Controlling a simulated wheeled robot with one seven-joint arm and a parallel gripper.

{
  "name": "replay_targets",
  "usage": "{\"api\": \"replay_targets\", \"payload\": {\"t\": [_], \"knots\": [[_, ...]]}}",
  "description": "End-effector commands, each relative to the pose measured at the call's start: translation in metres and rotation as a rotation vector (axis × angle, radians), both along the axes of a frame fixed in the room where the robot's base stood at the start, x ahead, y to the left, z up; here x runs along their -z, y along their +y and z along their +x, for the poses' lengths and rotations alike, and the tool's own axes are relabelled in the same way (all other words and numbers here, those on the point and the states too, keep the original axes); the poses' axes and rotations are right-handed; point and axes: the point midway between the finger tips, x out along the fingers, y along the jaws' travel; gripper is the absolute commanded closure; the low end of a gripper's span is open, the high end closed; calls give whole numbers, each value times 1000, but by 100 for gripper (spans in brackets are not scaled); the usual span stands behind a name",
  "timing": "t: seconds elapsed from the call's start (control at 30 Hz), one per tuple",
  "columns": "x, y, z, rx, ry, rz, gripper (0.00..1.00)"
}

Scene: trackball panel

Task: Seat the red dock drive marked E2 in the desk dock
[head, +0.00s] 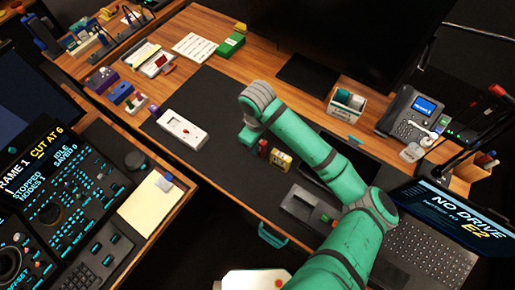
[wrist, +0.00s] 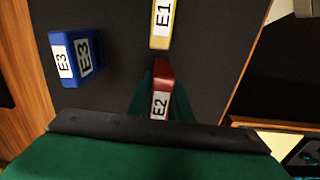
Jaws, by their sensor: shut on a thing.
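The red drive E2 (head: 262,147) stands on the dark desk mat, left of the yellow drive E1 (head: 281,160). My gripper (wrist: 162,105) is shut on E2 (wrist: 160,88), whose white label shows in the wrist view. I cannot tell whether E2 is lifted off the mat. E1 (wrist: 162,24) is beside it, apart. The blue drive E3 (wrist: 75,56) is further left in the wrist view; my arm hides it in the head view. The desk dock (head: 310,208), a dark grey box with a slot on top, is at the mat's lower right.
A laptop (head: 430,240) right of the dock reads "NO DRIVE" and "E2". A white device (head: 182,130) lies on the mat's left side. A phone (head: 412,112) and an organizer box (head: 346,104) stand further back. The mat between E1 and the dock looks clear.

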Motion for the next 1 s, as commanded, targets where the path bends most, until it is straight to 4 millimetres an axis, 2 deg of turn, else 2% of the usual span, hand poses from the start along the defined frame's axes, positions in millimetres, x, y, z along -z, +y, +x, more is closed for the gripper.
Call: {"api": "replay_targets", "payload": {"t": [0.2, 0.57, 0.6, 0.67, 1.0], "knots": [[28, -1, -1, 0, 1, -1, 100], [32, 0, -1, 0, 1, 1, 100], [32, 0, -1, 0, 1, 1, 79], [32, 0, -1, 0, 1, 1, 65], [30, 0, 0, -1, 0, 0, 63]]}}
